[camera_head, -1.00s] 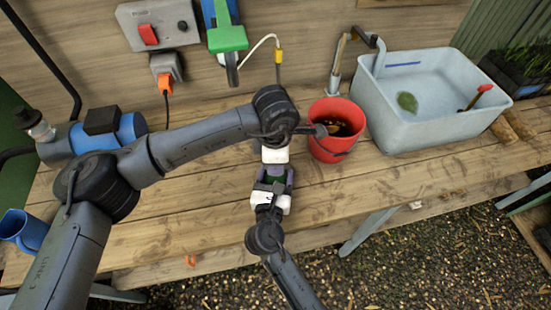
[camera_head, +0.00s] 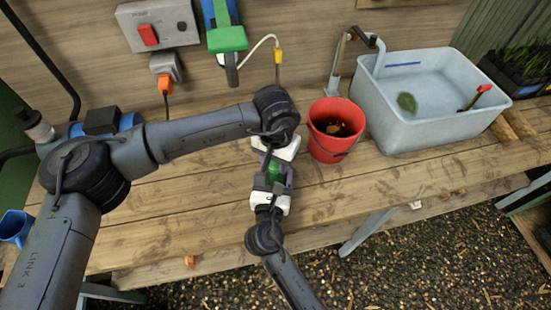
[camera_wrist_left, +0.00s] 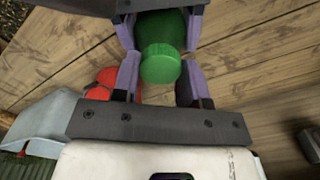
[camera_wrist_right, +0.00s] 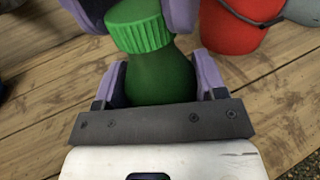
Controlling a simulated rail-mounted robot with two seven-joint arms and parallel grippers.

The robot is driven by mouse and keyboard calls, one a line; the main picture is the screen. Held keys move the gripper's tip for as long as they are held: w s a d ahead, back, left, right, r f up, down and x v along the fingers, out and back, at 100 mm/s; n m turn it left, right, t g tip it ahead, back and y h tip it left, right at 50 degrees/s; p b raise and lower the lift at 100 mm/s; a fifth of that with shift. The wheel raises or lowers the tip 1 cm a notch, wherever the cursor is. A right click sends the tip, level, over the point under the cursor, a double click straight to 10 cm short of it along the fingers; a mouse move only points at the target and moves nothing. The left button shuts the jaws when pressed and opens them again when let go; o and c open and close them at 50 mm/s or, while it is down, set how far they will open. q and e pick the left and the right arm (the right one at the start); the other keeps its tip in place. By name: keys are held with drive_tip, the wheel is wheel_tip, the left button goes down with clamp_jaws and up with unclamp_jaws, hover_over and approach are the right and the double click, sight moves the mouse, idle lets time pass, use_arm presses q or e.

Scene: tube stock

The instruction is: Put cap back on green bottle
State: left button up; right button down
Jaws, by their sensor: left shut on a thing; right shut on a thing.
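The green bottle (camera_wrist_right: 160,80) is held by its body in my right gripper (camera_wrist_right: 158,68), which is shut on it. The bright green ribbed cap (camera_wrist_right: 141,34) is at the bottle's top, between the fingers of my left gripper (camera_wrist_left: 158,68), shut on it. The cap (camera_wrist_left: 161,64) also shows in the left wrist view, with the darker bottle (camera_wrist_left: 160,28) behind it. In the right wrist view the cap looks against the bottle's shoulder and a little tilted; the neck is hidden, so I cannot tell how it sits. Both grippers meet above the bench in the head view.
A red bucket (camera_head: 322,151) stands on the wooden bench (camera_head: 190,215) just right of the grippers. A grey water basin (camera_head: 425,125) is farther right. A blue mug (camera_head: 14,228) is at the far left.

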use_arm(q)
drive_tip(key=m, duration=0.6)
drive_tip(key=shift+m, duration=0.3)
drive_tip(key=o, duration=0.9)
drive_tip(key=shift+r, duration=0.15)
drive_tip(key=shift+r, duration=2.15)
drive_tip(key=shift+c, duration=0.5)
